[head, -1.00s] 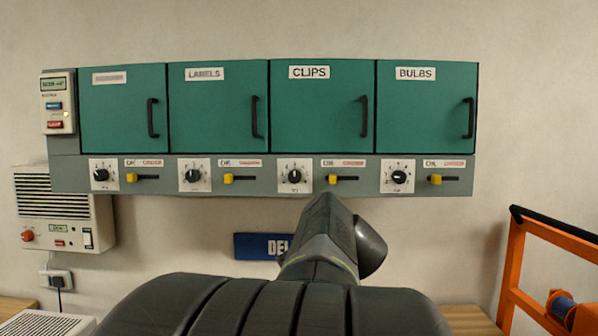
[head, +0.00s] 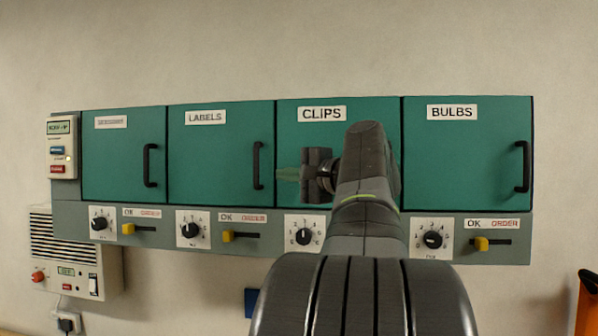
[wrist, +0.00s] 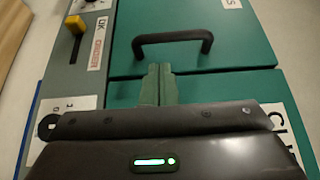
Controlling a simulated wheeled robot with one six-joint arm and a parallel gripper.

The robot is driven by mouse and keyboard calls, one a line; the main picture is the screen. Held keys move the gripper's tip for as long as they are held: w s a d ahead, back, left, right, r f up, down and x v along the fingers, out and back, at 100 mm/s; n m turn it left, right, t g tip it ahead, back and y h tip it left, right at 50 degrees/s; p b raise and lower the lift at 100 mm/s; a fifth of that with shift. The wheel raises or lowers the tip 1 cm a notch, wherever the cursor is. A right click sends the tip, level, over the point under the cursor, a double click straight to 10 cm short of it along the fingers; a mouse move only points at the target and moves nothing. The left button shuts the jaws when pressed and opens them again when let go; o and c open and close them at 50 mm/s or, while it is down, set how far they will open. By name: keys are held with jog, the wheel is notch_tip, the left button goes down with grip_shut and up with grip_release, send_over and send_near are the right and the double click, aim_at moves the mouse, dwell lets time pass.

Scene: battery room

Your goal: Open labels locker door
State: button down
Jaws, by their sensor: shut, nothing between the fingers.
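The labels locker door (head: 212,158) is a green panel marked LABELS, second from the left in the head view, and it is closed. Its black bar handle (head: 257,165) is upright at the door's right edge. In the wrist view the handle (wrist: 172,44) lies across the upper middle, with the green labels door (wrist: 190,20) around it. My gripper (head: 280,174) is in front of the clips door (head: 300,130), its fingertips just right of the labels handle. In the wrist view the fingers (wrist: 157,72) are together and empty, apart from the handle.
Closed bulbs door (head: 465,155) is at right, and another closed door (head: 122,160) at left. Below the doors runs a grey strip with dials (head: 193,230) and yellow sliders (head: 228,236). A white wall unit (head: 65,260) hangs at lower left. An orange frame (head: 588,305) stands at lower right.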

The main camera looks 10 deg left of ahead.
aim_at(269, 174)
jog(key=p+x, duration=0.1)
jog(key=x, duration=0.5)
jog(key=shift+d, duration=0.1)
jog(key=shift+s, duration=0.1)
